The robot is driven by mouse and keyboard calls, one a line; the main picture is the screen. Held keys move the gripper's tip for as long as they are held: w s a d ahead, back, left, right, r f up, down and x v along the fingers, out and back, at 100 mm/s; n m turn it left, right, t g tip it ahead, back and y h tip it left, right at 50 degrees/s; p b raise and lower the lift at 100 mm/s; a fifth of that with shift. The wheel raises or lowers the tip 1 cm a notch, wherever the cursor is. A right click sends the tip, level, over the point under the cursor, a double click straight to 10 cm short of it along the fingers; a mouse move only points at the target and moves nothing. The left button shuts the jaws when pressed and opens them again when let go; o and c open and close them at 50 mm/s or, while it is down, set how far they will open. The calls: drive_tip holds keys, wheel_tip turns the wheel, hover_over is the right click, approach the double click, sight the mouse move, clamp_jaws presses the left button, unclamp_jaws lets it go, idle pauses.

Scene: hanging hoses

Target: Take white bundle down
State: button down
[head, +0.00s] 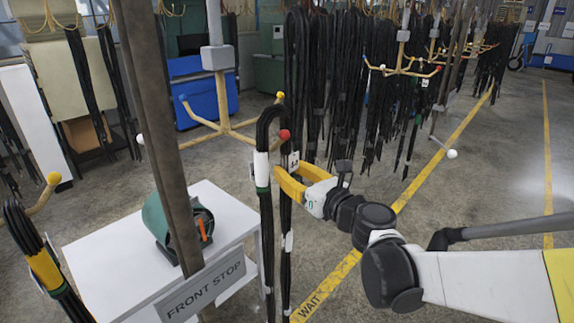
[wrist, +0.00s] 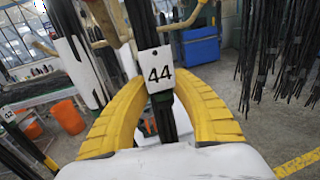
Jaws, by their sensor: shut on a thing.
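A black hose bundle with white bands (head: 262,170) hangs in a loop near the red-tipped arm of a yellow hook rack (head: 225,126). Its loop top is above the red ball; whether it still rests on the hook arm is unclear. In the wrist view the bundle runs upright between my fingers, with a white tag reading 44 (wrist: 159,76) on it. My gripper (head: 287,172) has yellow fingers shut on the bundle below its loop. The fingertips are partly hidden behind the bundle and tag.
A white table (head: 110,235) with a green reel (head: 170,225) and a "FRONT STOP" sign (head: 203,287) stands at left. Another yellow-banded bundle (head: 45,268) hangs at far left. Many black hoses hang behind. Open floor with yellow lines (head: 470,122) lies at right.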

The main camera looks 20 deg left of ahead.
drive_tip(key=w+d+v, duration=0.2)
drive_tip(key=w+v, duration=0.1)
drive_tip(key=v, duration=1.5)
drive_tip(key=shift+d+p, duration=0.15)
drive_tip(key=shift+p, duration=0.25)
idle(0.5)
drive_tip(key=shift+s, duration=0.1)
